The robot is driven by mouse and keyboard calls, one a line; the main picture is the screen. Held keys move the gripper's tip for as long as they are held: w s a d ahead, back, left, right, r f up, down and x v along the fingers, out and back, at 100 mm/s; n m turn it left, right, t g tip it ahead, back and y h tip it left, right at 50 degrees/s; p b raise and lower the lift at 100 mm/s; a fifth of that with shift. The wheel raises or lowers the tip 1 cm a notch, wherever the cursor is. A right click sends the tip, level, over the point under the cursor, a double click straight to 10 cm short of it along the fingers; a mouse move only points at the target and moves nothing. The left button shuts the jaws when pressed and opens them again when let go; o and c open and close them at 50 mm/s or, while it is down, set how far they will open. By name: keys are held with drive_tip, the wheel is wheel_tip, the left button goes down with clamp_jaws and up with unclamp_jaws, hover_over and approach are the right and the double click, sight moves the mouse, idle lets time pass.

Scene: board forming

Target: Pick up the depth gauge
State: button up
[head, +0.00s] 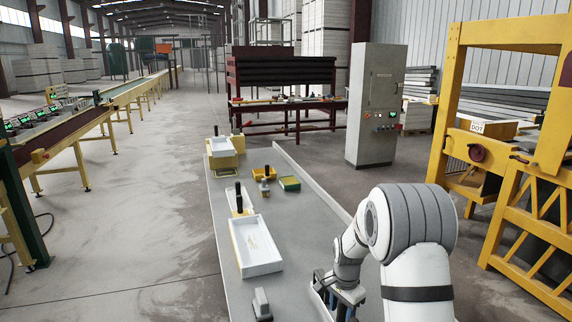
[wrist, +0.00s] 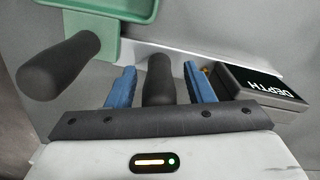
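A dark box labelled DEPTH, the depth gauge (wrist: 262,84), lies at the right in the wrist view, just outside my right finger. A pale bar (wrist: 215,59) runs from beside it to the left. A dark upright handle (wrist: 159,78) stands against this bar; I cannot tell whether bar and handle belong to the gauge. My gripper (wrist: 159,88) is open, its blue fingers on either side of the handle with gaps showing. In the head view my gripper (head: 337,300) is low at the grey table's right edge; the gauge is not discernible there.
In the wrist view a green tool (wrist: 105,22) with a dark handle lies at upper left, close to my left finger. On the table (head: 205,200) stand a white tray (head: 262,268), a small grey block (head: 262,303), and a yellow-green box (head: 289,183).

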wheel_tip(320, 180, up, 8)
drive_tip(key=shift+f+b, duration=0.25)
drive_tip(key=shift+b, duration=0.3)
drive_tip(key=s+r+n+t, duration=0.1)
drive_tip(key=s+r+n, duration=0.4)
drive_tip(key=s+r, duration=0.65)
drive_tip(key=s+n+t, duration=0.2)
drive_tip(key=s+n, duration=0.3)
drive_tip(key=s, duration=1.2)
drive_tip(key=shift+a+r+n, duration=0.15)
drive_tip(key=shift+a+n, duration=0.05)
drive_tip(key=shift+n, duration=0.2)
drive_tip(key=shift+s, duration=0.1)
drive_tip(key=shift+c, duration=1.4)
